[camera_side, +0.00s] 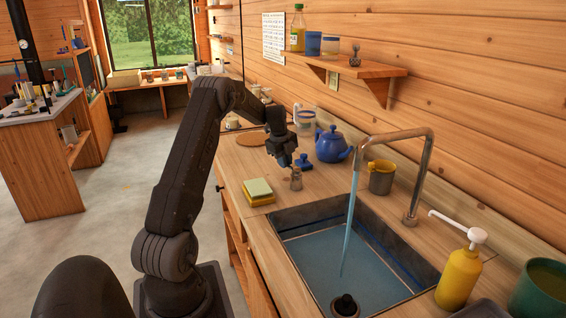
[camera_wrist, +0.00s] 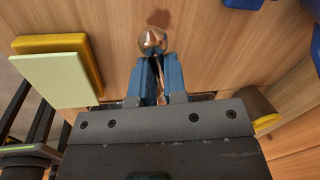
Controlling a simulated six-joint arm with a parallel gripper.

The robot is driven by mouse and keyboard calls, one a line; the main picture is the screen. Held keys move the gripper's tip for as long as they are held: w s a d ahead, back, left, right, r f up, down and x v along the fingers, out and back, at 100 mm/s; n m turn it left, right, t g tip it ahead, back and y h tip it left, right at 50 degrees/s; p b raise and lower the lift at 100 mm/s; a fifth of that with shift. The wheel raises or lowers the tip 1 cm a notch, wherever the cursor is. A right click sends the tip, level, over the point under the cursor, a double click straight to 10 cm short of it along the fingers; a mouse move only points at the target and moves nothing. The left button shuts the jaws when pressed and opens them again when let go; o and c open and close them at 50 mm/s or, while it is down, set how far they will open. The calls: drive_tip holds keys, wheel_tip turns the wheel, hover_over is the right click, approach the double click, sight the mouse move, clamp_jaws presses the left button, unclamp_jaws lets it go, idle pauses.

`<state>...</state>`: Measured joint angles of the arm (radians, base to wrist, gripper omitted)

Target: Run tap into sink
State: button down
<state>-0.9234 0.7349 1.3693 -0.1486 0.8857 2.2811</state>
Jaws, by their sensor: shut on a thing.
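A copper-coloured tap (camera_side: 428,165) arches over the sink (camera_side: 410,299), and a blue stream of water (camera_side: 350,235) falls from its spout into the basin. The basin floor looks blue; I cannot tell how deep any water is. A dark round piece (camera_side: 345,304) shows at the sink's near end. My gripper (camera_side: 290,163) is over the counter behind the sink. In the wrist view its blue fingers (camera_wrist: 157,80) are shut on a small shiny copper-coloured knob (camera_wrist: 153,41) with a thin stem. In the side view this small metallic piece (camera_side: 296,180) is just below the fingers.
A yellow-green sponge stack (camera_side: 259,192) lies left of my gripper. A yellow pump bottle (camera_side: 458,275) and green pot (camera_side: 540,290) stand right of the sink.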

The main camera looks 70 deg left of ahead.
drive_tip(key=shift+a+f+m, duration=0.15)
drive_tip(key=shift+a+m, duration=0.15)
drive_tip(key=shift+m, duration=0.1)
drive_tip(key=c, duration=1.4)
unclamp_jaws()
drive_tip(key=shift+o, duration=1.2)
drive_tip(key=shift+w+d, duration=0.1)
drive_tip(key=shift+w, duration=0.05)
wheel_tip(320, 180, up, 14)
drive_tip(key=s, duration=0.2)
drive_tip(key=shift+s+d, duration=0.3)
drive_tip(key=shift+s, duration=0.05)
drive_tip(key=shift+f, duration=0.15)
